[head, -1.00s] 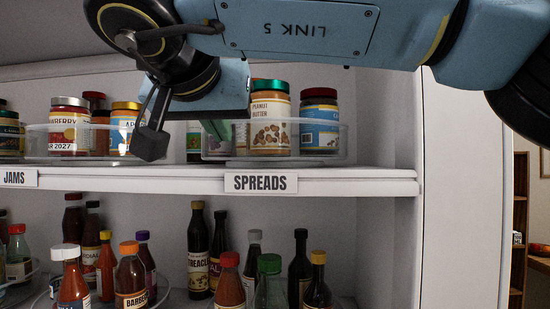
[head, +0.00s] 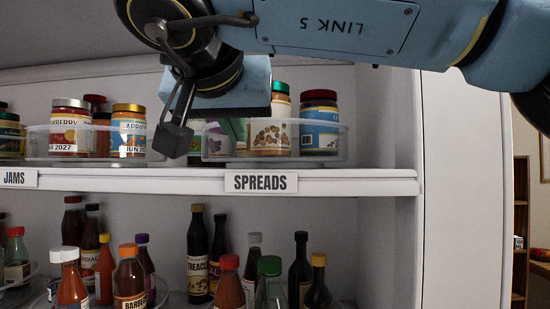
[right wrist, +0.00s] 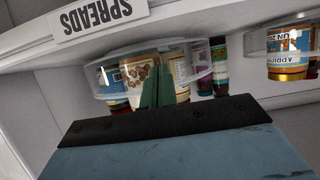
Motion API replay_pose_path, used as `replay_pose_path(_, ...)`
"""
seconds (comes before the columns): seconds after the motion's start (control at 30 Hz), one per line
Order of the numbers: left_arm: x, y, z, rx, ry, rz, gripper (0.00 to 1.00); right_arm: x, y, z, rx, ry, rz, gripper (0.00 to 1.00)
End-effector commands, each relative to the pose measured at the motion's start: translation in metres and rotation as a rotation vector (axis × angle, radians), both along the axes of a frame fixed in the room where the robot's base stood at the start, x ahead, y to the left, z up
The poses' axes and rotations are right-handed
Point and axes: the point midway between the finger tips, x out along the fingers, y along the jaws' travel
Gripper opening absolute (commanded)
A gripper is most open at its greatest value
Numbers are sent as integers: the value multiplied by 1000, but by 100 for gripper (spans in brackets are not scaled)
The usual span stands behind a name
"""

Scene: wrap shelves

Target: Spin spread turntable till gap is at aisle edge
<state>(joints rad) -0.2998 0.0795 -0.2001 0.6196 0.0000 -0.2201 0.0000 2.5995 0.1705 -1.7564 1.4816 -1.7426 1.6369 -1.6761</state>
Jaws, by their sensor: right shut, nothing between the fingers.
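The spreads turntable is a clear, low-walled round tray (head: 343,142) on the upper shelf, above the SPREADS label (head: 260,183). It also shows upside down in the right wrist view (right wrist: 100,68). It holds a peanut butter jar (head: 270,138) with a green lid and a blue-labelled jar (head: 319,128) with a dark red lid. A pale-labelled jar (right wrist: 180,70) stands beside the peanut butter. My right gripper (head: 236,128) has its green fingers closed and empty at the tray's left-front, in front of the jars. Whether they touch a jar is unclear. My left gripper is out of view.
The clear jams tray (head: 40,143) stands left on the same shelf, with jars including a gold-lidded one (head: 128,125). Sauce bottles fill the shelf below. A white side wall (head: 389,120) bounds the shelf at the right.

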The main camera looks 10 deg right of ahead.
Motion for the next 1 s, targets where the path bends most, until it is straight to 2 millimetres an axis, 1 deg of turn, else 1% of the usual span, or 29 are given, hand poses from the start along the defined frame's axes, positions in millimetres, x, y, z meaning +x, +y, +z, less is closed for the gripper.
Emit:
replay_pose_path(0.27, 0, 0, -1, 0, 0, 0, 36, -1, -2, 0, 1, 0, 0, 0)
replay_pose_path(0.63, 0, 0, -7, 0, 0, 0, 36, -7, -21, 0, 1, -1, 0, 0)
replay_pose_path(1.0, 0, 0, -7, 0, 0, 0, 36, -7, -22, 0, 0, -1, 0, 0)
